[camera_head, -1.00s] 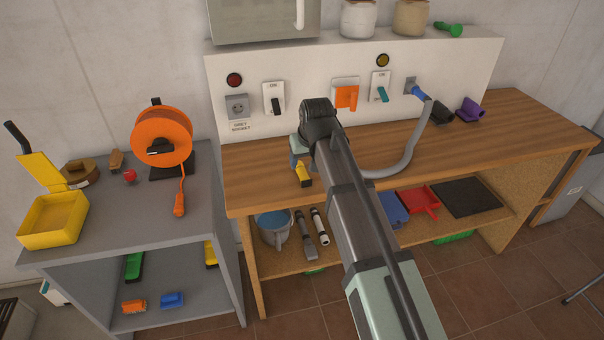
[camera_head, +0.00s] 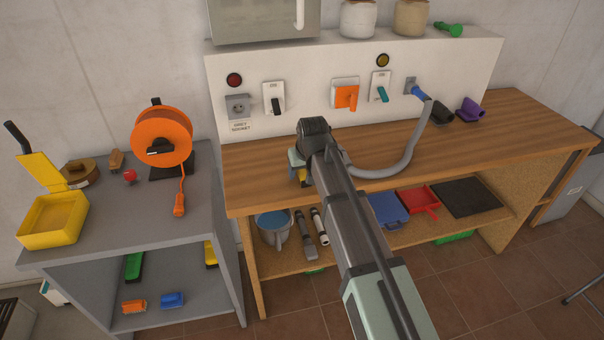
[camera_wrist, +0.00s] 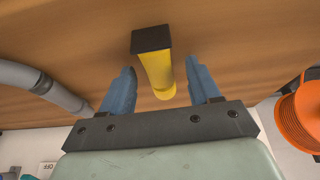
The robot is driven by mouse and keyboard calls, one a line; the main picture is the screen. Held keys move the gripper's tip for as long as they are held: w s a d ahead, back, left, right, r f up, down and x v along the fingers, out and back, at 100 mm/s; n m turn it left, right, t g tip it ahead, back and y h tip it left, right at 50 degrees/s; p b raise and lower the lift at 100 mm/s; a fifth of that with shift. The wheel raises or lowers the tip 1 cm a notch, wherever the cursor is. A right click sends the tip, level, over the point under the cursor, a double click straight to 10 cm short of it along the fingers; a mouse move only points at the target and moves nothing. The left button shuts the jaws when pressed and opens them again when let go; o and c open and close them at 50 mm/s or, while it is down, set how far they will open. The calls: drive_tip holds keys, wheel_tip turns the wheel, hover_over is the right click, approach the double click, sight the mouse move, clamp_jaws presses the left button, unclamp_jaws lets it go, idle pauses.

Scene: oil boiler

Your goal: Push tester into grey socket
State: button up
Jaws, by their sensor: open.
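The grey socket (camera_head: 238,106) is on the white back panel at the left, above its label, and nothing is plugged into it. A yellow piece with a black end, which looks like the tester (camera_wrist: 157,70), is at the wooden bench top in the wrist view. My gripper (camera_head: 299,168) is low over the left part of the bench, below and right of the socket. In the wrist view its blue fingers (camera_wrist: 159,66) are open on either side of the yellow piece, with a gap at each side. My arm hides part of this spot in the head view.
A black-handled switch (camera_head: 274,98) and an orange switch (camera_head: 346,97) are on the panel. An orange cable reel (camera_head: 162,137) stands on the left grey table. The bench front left is clear.

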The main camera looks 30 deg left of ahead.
sight(303, 172)
drive_tip(key=shift+c, duration=0.3)
clamp_jaws()
wheel_tip(303, 172, up, 10)
idle(0.8)
idle(0.3)
drive_tip(key=s+a+r, duration=0.2)
drive_tip(key=a, duration=0.6)
drive_tip(key=s+a+r, duration=0.1)
drive_tip(key=s+a, duration=0.2)
drive_tip(key=a, duration=0.6)
drive_tip(key=shift+s+r+m, duration=0.15)
drive_tip(key=shift+r+m, duration=0.15)
drive_tip(key=shift+r, duration=0.05)
drive_tip(key=shift+a, duration=0.1)
idle(0.4)
